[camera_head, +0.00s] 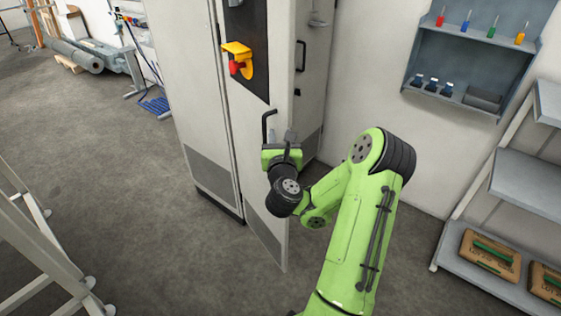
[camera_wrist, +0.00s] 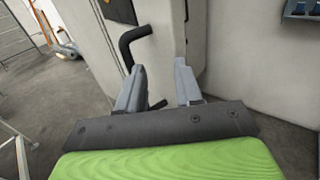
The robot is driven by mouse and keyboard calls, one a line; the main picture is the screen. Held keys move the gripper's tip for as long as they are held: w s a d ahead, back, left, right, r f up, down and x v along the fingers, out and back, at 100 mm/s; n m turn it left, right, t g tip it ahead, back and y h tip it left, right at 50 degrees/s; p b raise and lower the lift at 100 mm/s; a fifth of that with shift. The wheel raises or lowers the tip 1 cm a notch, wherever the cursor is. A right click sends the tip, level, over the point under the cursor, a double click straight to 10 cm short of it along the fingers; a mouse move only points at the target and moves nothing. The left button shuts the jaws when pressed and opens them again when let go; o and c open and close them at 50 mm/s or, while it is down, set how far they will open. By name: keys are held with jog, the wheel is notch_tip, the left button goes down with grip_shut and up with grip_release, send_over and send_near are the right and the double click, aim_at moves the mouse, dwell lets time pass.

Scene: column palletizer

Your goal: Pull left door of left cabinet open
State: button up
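The tall white cabinet (camera_head: 185,85) stands at the centre left in the head view. Its door (camera_head: 255,205) with a dark upper panel stands out at an angle from the cabinet front, apparently partly open. The door's black bar handle (camera_head: 265,127) is near its right edge; it also shows in the wrist view (camera_wrist: 128,45). My gripper (camera_head: 281,139) is beside the handle at the door's edge. In the wrist view its two grey fingers (camera_wrist: 158,80) are apart, with nothing clamped between them. The left finger hides the middle of the handle; I cannot tell whether they touch.
A yellow and red switch (camera_head: 239,60) sticks out from the door panel. Another black handle (camera_head: 300,56) is on a surface behind. Shelving (camera_head: 520,185) with brown bags stands right, below a wall tool rack (camera_head: 465,70). A pale metal frame (camera_head: 40,240) stands left; floor between is clear.

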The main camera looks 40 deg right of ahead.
jog(key=b+v, duration=0.2)
jog(key=v, duration=0.1)
jog(key=shift+s+a, duration=0.2)
jog(key=shift+a, duration=0.1)
dwell(0.3)
